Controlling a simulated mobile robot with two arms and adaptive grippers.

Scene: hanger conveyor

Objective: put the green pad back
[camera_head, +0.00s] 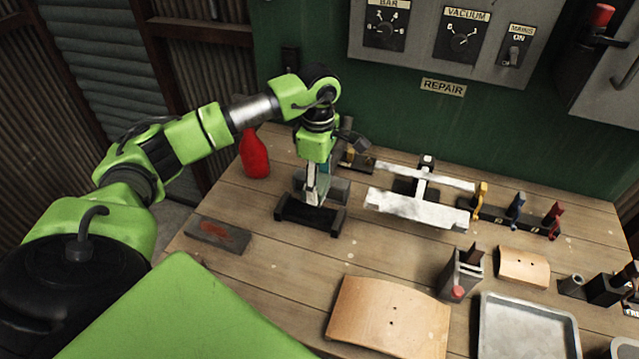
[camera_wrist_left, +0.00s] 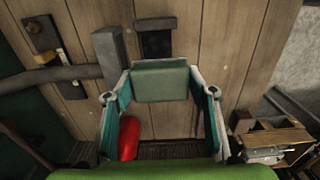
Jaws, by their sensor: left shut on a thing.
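The green pad (camera_wrist_left: 160,82) is a dull grey-green block between the two fingers of my left gripper (camera_wrist_left: 160,95) in the left wrist view. The fingers have teal inner sides and are shut on the pad. In the head view, my left gripper (camera_head: 316,188) points down over the workbench, right above a low black holder (camera_head: 293,212). The pad is mostly hidden by the fingers there, and I cannot tell whether it touches the holder. My right gripper is not in view.
A red bottle (camera_head: 254,156) stands left of my left gripper. A dark block with a reddish patch (camera_head: 218,234) lies at the front left. A white bar fixture (camera_head: 415,208), a tan curved board (camera_head: 390,318) and a metal tray (camera_head: 525,330) occupy the right side.

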